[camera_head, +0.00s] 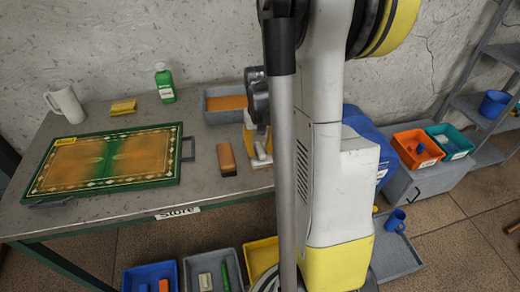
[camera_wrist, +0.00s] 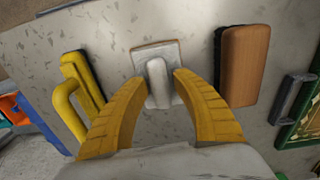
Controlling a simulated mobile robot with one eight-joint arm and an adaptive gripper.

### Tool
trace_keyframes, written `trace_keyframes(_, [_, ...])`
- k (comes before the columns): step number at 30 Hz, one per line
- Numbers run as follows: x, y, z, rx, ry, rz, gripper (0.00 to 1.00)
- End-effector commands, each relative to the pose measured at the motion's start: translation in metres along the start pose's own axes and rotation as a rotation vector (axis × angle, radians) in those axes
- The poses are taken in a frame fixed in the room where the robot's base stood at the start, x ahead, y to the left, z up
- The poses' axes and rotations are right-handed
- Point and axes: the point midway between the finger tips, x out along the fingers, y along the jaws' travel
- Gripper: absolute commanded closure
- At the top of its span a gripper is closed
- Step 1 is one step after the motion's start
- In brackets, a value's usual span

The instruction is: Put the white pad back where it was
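The white pad (camera_wrist: 157,53) with its raised handle lies on the grey table, seen in the wrist view; it seems to rest flat. In the head view it (camera_head: 262,157) is partly hidden behind my arm and gripper. My gripper (camera_wrist: 160,74) has its yellow fingers spread, one on each side of the pad's handle, with a visible gap on both sides. The fingertips reach over the pad. In the head view my gripper shows only in part, above the pad.
A wooden brush (camera_wrist: 244,66) lies right of the pad, and a yellow-handled tool (camera_wrist: 72,100) left of it. A grey tray (camera_head: 213,117) with orange contents stands behind. A green bottle (camera_head: 164,83) and white mug (camera_head: 66,104) stand farther left.

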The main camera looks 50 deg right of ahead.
Motion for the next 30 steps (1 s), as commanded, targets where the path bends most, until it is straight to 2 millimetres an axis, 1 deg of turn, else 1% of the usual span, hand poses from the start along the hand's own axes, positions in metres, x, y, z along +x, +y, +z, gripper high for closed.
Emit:
trace_keyframes(8, [-0.001,0.000,0.000,0.000,0.000,0.000,0.63])
trace_keyframes(11, [-0.005,0.000,0.000,0.000,0.000,0.000,0.63])
trace_keyframes(14, [-0.018,0.000,0.000,0.000,0.000,0.000,0.63])
trace_keyframes(21, [-0.074,0.000,0.001,0.000,0.000,0.000,0.63])
trace_keyframes(24, [-0.095,0.000,0.000,0.000,0.000,0.000,0.63])
trace_keyframes(27, [-0.110,0.000,0.000,0.000,0.000,0.000,0.63])
trace_keyframes(30, [-0.120,0.000,0.000,0.000,0.000,0.000,0.63])
